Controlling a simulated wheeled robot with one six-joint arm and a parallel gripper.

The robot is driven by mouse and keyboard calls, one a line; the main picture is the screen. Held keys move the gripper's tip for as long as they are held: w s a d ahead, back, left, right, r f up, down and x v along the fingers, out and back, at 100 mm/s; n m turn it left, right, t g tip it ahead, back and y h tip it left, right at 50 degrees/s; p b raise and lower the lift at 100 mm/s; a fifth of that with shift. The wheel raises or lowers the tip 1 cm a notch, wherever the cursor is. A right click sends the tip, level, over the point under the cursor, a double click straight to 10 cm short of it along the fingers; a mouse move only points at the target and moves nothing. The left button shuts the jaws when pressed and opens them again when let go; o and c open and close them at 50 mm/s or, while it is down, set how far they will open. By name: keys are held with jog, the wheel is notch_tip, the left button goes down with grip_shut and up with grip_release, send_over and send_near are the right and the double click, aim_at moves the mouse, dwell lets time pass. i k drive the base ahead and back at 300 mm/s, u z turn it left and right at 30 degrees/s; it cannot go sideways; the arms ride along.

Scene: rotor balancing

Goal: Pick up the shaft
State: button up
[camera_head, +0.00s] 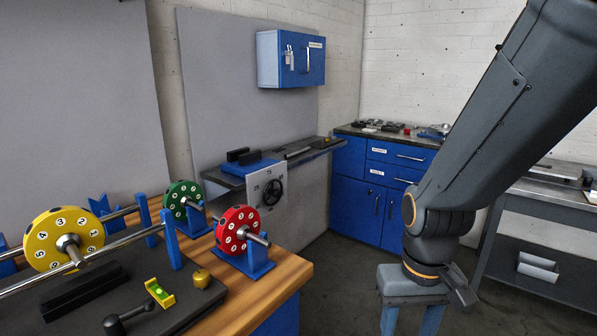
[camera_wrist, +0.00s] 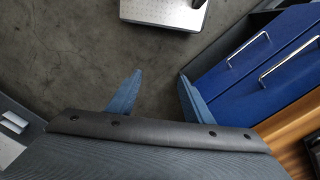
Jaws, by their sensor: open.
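Several steel rods show on the wooden bench at the left of the head view. A long bright rod (camera_head: 110,247) runs along blue posts in front of the yellow numbered disc (camera_head: 60,240). A short steel shaft end (camera_head: 258,239) sticks out of the red disc (camera_head: 236,228), which sits in a blue stand. I cannot tell which one is the task's shaft. My gripper (camera_head: 408,318) points down at the right, well apart from the bench. Its two blue-grey fingers are spread and empty in the wrist view (camera_wrist: 156,88), with bare floor between them.
A green disc (camera_head: 182,200) stands behind the red one. A yellow level (camera_head: 160,293) and a brass weight (camera_head: 201,278) lie on the dark plate at the bench front. Blue drawers (camera_wrist: 260,62) show at the right in the wrist view. The floor between bench and far cabinets (camera_head: 375,185) is clear.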

aim_at(286, 155)
jog(key=u, duration=0.05)
jog(key=k, duration=0.65)
jog(key=z, duration=0.75)
jog(key=i, duration=1.65)
jog(key=u, duration=0.95)
jog(key=i, duration=1)
jog(key=z, duration=0.5)
jog(key=i, duration=1.35)
jog(key=u, duration=0.15)
